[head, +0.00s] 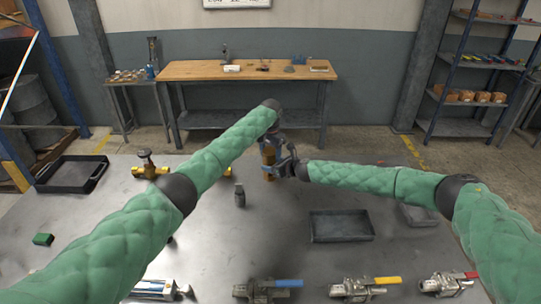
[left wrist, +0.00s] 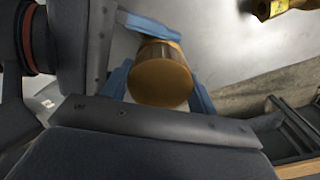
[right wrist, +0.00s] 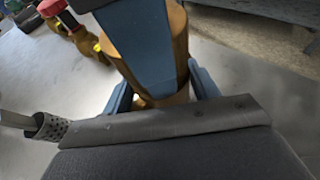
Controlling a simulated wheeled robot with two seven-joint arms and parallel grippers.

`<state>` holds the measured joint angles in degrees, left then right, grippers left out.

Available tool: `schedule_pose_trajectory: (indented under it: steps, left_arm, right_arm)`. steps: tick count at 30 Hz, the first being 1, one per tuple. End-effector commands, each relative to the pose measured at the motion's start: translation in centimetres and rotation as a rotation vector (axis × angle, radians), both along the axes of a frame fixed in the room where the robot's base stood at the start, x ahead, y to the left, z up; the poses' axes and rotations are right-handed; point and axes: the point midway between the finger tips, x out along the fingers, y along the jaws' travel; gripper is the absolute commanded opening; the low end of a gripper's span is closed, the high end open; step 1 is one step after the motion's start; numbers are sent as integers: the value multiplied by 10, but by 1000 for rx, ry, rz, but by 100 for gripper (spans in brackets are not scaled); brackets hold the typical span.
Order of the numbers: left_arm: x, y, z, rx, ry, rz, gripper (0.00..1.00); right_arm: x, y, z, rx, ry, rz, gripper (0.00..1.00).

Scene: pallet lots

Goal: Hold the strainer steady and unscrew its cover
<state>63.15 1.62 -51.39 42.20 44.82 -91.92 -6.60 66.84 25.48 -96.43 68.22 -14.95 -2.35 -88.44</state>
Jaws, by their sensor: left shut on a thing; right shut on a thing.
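The brass strainer (head: 267,153) stands upright near the far edge of the grey table, partly hidden by my grippers. My left gripper (head: 270,138) is at its top. In the left wrist view, its blue fingers are shut on the round brass cover (left wrist: 160,82), one on each side. My right gripper (head: 280,169) reaches in from the right, lower down. In the right wrist view, its blue fingers are shut around the lower brass body (right wrist: 165,100). A blue finger, seemingly my left gripper's, hides much of the upper part there.
Black trays stand at the left (head: 70,175) and right of centre (head: 341,226). Valves with blue (head: 262,290), yellow (head: 357,288) and red (head: 448,283) handles line the front. A dark upright object (head: 239,196) stands near the strainer. A perforated metal cylinder (right wrist: 48,127) shows in the right wrist view.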

Motion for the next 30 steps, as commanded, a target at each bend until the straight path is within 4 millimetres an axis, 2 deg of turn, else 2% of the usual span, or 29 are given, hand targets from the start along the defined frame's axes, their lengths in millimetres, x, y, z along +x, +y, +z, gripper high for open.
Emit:
schedule_pose_trajectory:
  steps: [9,22,30]
  left_arm:
    - [0,0,9,-1,-2,0,32]
    - [0,0,12,-1,-1,0,32]
    - [0,0,39,0,-2,-1,32]
  right_arm:
    - [0,0,-1,-1,1,0,0]
    - [0,0,-1,0,1,0,0]
    - [0,0,-1,0,1,0,0]
